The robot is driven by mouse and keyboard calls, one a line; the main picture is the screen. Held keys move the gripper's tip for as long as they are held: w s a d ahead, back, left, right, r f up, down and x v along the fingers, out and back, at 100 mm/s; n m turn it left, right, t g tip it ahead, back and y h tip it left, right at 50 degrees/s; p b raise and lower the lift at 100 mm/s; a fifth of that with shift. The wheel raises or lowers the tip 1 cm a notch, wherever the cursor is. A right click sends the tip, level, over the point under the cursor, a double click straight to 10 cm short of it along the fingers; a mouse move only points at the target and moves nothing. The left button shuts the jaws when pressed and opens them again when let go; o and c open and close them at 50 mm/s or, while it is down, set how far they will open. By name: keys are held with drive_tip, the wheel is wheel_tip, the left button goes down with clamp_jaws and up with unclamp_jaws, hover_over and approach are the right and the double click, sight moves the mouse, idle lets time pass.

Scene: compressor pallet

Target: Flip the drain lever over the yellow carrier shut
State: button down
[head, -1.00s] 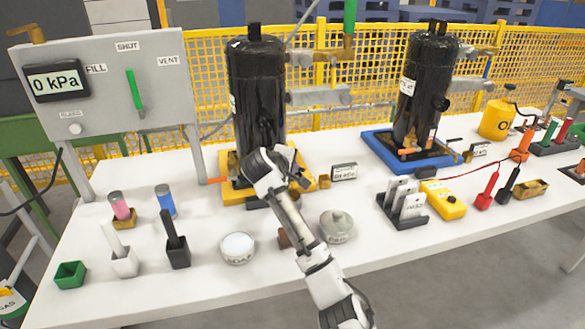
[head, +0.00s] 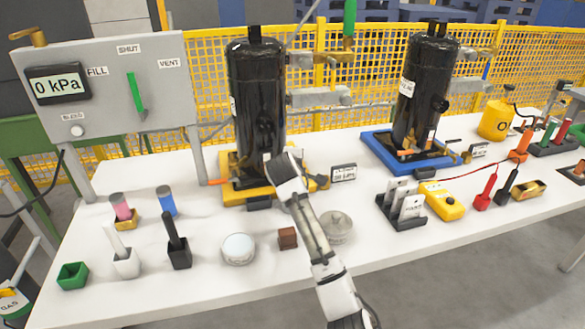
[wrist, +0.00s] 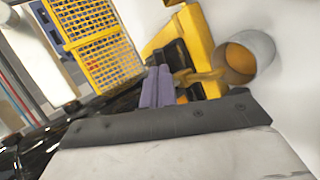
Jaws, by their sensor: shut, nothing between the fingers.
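The yellow carrier (head: 234,195) stands on the left half of the white table under a black compressor (head: 255,110). The carrier also shows in the wrist view (wrist: 196,32). My gripper (wrist: 157,86) is shut and empty, its fingers beside a brass fitting (wrist: 197,77) at the carrier. The fitting runs to a round cup (wrist: 262,52) with an orange inside. I cannot tell whether the fingers touch the fitting. The drain lever cannot be made out clearly. In the head view my wrist hides the fingers and part of the carrier's right front.
A second black compressor stands on a blue carrier (head: 378,152) to the right. A small pressure display (head: 343,172) stands right of the yellow carrier. A lidded round dish (head: 338,227), a brown block (head: 288,238) and a white jar (head: 238,248) are in front.

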drive_tip(key=n+y, duration=0.1)
drive_tip(key=w+n+y, duration=0.1)
drive_tip(key=d+n+y, duration=0.1)
drive_tip(key=n+y, duration=0.1)
drive_tip(key=shift+w+p, duration=0.25)
drive_tip(key=shift+p, duration=0.05)
drive_tip(key=shift+a, duration=0.1)
drive_tip(key=shift+s+a, duration=0.4)
drive_tip(key=shift+a, duration=0.2)
